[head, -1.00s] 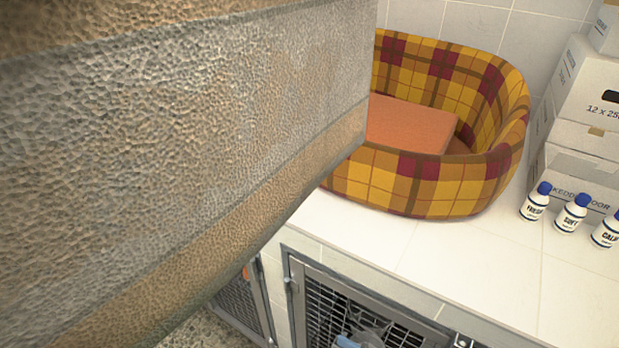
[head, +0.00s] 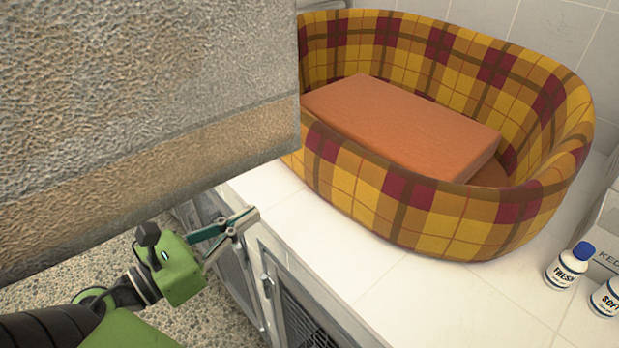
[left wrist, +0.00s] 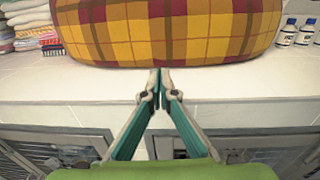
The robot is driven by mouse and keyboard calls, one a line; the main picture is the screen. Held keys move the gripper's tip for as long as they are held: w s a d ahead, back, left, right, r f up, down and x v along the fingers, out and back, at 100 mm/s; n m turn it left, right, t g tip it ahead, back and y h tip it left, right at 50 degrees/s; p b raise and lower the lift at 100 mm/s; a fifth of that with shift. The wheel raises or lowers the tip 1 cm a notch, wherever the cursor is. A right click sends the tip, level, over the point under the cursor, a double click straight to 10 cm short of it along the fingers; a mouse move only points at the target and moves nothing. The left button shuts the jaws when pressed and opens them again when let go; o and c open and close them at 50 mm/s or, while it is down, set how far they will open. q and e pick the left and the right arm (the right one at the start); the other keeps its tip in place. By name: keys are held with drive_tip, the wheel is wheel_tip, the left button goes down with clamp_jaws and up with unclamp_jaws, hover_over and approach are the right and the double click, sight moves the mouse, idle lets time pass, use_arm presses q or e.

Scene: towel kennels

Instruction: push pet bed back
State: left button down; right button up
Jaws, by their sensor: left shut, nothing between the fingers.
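The plaid pet bed (head: 430,210), yellow, brown and dark red, sits on the white tiled counter (head: 350,275). An orange-brown cushion (head: 400,122) lies inside it. In the left wrist view the bed's front wall (left wrist: 170,30) fills the top middle, above the counter front (left wrist: 60,113). My left gripper (head: 250,217) is shut and empty, in front of the counter edge, below and left of the bed. In the left wrist view my left gripper (left wrist: 160,75) points at the bed's lower front; whether its tips touch is unclear. The right gripper is out of view.
A large rough-textured towel-like block (head: 150,110) hides the head view's upper left. White bottles with blue caps (head: 568,265) stand right of the bed. Folded towels (left wrist: 27,20) and a dark brush (left wrist: 53,49) lie left of it. Kennel doors (head: 290,315) are below.

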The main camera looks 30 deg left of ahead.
use_arm(q)
drive_tip(key=p, duration=0.8)
approach(313, 174)
drive_tip(key=x, duration=0.6)
drive_tip(key=shift+r, duration=0.2)
drive_tip(key=shift+w+d+f, duration=0.1)
drive_tip(key=shift+w+d, duration=0.05)
drive_tip(key=shift+w, duration=0.3)
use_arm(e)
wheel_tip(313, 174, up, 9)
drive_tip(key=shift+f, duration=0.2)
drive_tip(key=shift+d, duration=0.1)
